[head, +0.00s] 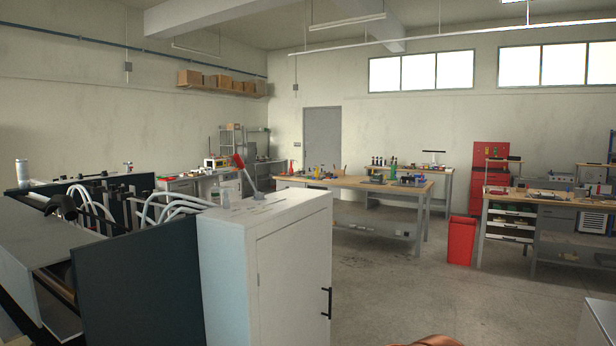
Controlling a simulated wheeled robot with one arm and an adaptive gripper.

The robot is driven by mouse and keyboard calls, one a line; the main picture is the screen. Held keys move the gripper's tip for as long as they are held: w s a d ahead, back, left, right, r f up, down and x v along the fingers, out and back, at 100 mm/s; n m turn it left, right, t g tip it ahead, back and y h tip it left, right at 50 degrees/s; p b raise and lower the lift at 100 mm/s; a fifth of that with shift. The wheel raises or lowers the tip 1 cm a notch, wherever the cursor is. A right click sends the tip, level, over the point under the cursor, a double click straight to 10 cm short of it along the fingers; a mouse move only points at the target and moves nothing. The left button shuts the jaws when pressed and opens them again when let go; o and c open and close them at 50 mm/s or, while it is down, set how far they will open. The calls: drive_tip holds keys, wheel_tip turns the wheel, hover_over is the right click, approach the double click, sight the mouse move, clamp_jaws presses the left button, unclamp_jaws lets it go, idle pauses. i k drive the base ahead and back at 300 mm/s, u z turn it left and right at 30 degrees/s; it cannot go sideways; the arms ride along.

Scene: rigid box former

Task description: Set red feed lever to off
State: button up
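The red feed lever (238,161) stands on top of a white cabinet (225,262) at the left centre of the head view. Its red knob is at the upper end of a grey stem, which leans up and to the left from the cabinet top. Small dark markings lie on the top beside its base, too small to read. My gripper is not in view. A copper-coloured piece shows at the bottom edge, and I cannot tell what it is.
The box former's dark panels (140,290) and white hoses (180,198) stand left of the cabinet. The cabinet door has a black handle (327,303). Workbenches (400,187) and a red bin (461,240) stand farther back. The floor right of the cabinet is clear.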

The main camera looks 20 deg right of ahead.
sight(237, 158)
drive_tip(key=z, duration=1.15)
drive_tip(key=i, duration=1.1)
drive_tip(key=u, duration=1.95)
